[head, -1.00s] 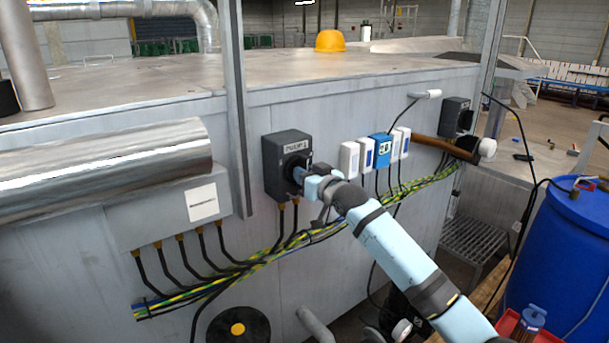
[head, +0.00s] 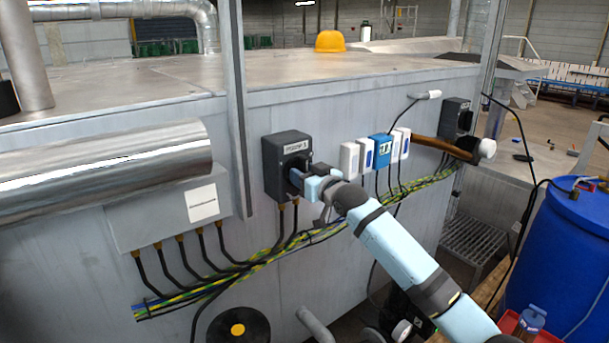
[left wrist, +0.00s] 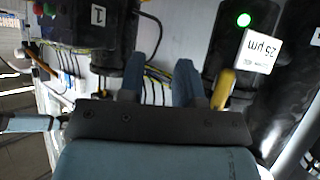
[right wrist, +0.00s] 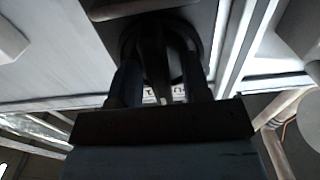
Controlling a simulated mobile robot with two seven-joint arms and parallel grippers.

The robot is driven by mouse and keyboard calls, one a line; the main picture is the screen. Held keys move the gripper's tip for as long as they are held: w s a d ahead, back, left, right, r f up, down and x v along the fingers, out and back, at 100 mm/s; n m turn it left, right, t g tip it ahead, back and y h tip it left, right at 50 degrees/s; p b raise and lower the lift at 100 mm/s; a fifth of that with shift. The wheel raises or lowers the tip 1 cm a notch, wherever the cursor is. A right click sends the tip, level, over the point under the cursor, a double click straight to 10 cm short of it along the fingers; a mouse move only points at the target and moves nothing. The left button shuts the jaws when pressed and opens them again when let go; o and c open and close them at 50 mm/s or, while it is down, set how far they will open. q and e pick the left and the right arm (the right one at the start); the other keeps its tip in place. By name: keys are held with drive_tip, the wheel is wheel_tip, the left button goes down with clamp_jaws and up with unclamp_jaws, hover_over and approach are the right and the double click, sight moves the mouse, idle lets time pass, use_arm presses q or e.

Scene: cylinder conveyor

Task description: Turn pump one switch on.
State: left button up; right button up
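The pump one switch (head: 284,146) is a dark grey box with a light label and a round rotary knob, mounted on the grey wall. My right gripper (head: 296,178) is at the knob's front and covers part of it. In the right wrist view, the dark knob (right wrist: 160,32) lies ahead, with my right fingers (right wrist: 160,78) apart on either side of its handle. Contact with the handle cannot be made out. My left gripper (left wrist: 162,70) is open and empty, and is outside the head view.
White and blue modules (head: 382,148) sit right of the switch, above bundled cables (head: 325,235). A metal post (head: 236,110) and a shiny pipe (head: 100,165) are to its left. A second dark switch box (head: 455,117) and a blue barrel (head: 565,250) are further right.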

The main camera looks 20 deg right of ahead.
drive_tip(key=b+v, duration=0.3)
drive_tip(key=v, duration=1)
drive_tip(key=shift+s, duration=0.4)
drive_tip(key=shift+d, duration=0.1)
